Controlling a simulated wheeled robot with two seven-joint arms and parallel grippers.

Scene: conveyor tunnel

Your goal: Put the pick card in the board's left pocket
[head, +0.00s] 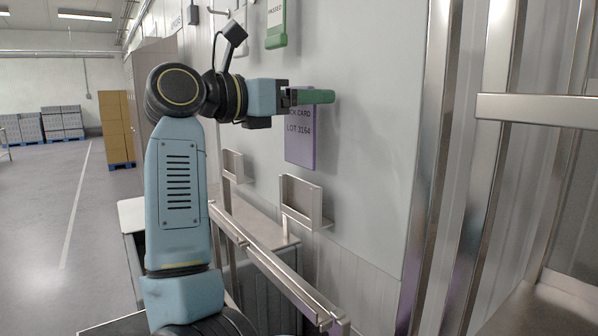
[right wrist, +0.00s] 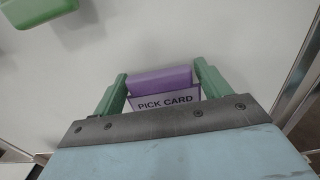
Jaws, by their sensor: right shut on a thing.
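The purple pick card (head: 300,150) hangs upright from my right gripper (head: 312,97), close to the face of the pale board (head: 372,165). In the right wrist view, the green fingers of my right gripper (right wrist: 162,80) are shut on either side of the card's thick purple top (right wrist: 160,80), with the "PICK CARD" label below it. Two metal pockets are on the board: the left pocket (head: 233,166) is farther off, and the right pocket (head: 303,202) is nearer. The card's lower edge is above the right pocket in the head view, apart from it. My left gripper is not in view.
A green-ended "PASSED" card (head: 276,40) hangs at the board's top; its green part shows in the right wrist view (right wrist: 38,10). A metal rail (head: 270,262) runs below the pockets. Metal posts (head: 492,130) stand to the right. The board between card and posts is clear.

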